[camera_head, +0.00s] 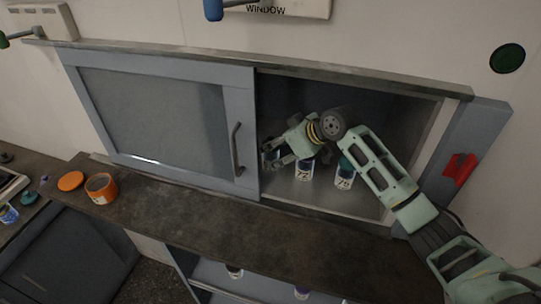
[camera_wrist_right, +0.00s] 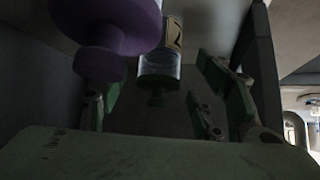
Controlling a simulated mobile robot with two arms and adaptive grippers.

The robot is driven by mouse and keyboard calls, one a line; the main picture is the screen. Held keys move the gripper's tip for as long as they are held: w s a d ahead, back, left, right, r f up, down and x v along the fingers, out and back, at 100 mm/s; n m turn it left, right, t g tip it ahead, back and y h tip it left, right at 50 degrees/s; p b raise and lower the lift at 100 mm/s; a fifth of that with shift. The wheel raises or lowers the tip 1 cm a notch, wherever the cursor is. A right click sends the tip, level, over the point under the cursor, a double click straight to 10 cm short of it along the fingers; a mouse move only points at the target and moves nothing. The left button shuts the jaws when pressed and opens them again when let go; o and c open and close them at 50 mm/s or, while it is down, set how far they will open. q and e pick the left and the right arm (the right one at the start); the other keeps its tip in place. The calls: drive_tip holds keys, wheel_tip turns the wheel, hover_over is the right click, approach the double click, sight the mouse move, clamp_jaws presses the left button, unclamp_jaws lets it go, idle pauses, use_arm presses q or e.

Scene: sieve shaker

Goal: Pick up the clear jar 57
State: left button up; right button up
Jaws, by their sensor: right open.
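My right gripper (camera_head: 273,156) reaches through the open right half of the cabinet, its fingers pointing left, spread apart. A clear jar (camera_head: 270,150) stands at the fingertips, partly covered by them. In the right wrist view a clear jar (camera_wrist_right: 159,68) with a dark green lid shows between the open fingers (camera_wrist_right: 155,105); its label shows a 7, the rest is cut off. I cannot see whether the fingers touch it. Two other labelled jars stand in the cabinet, one (camera_head: 304,171) below the gripper and one (camera_head: 343,176) under the forearm; their numbers are hard to read.
A purple lid or stopper (camera_wrist_right: 110,35) is close to the camera in the right wrist view. The sliding door (camera_head: 150,110) covers the cabinet's left half.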

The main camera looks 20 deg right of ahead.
drive_tip(key=shift+x, duration=1.2)
drive_tip(key=shift+c, duration=0.3)
drive_tip(key=c, duration=1.1)
drive_tip(key=shift+c, duration=0.6)
drive_tip(key=shift+r, duration=0.15)
